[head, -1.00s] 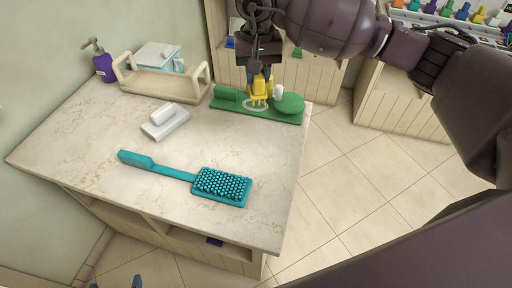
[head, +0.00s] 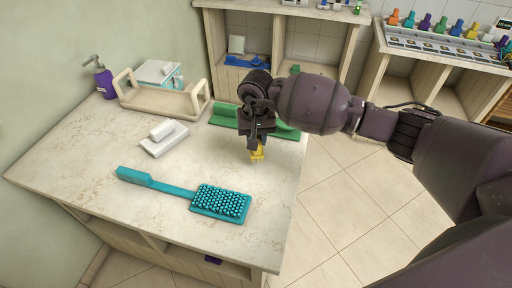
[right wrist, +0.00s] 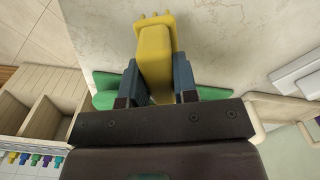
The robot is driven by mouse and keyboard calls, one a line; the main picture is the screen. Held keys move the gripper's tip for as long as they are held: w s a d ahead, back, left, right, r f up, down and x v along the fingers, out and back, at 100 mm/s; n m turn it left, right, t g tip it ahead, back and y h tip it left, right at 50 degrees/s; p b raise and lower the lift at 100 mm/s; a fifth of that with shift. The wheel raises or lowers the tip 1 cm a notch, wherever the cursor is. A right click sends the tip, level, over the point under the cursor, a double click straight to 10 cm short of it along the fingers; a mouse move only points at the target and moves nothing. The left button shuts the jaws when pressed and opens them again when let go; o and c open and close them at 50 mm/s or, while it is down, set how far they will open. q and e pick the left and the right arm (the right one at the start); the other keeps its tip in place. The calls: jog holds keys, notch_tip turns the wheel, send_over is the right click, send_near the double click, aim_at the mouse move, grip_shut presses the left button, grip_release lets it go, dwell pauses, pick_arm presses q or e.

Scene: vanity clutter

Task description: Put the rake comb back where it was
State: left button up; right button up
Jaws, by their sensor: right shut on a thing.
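The yellow rake comb (head: 257,153) is in my right gripper (head: 257,143), which is shut on it. The right wrist view shows the comb (right wrist: 155,48) between the two fingers (right wrist: 157,85), with short prongs at its far end. In the head view it hangs over the marble counter, in front of the green tray (head: 222,121). Whether it touches the counter cannot be told. My arm hides the middle of the tray. My left gripper is not in view.
A teal brush (head: 219,201) lies at the counter's front. A white block with a handle (head: 165,139) lies behind it. A beige handled tray (head: 160,103), a white box (head: 157,72) and a purple bottle (head: 103,78) stand at the back. The counter's right edge is close to my gripper.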

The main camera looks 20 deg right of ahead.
jog(key=shift+f, duration=2.05)
jog(key=shift+f, duration=0.2)
jog(key=o, duration=1)
jog(key=shift+r, duration=0.15)
notch_tip(320, 180, up, 12)
jog(key=shift+r, duration=0.1)
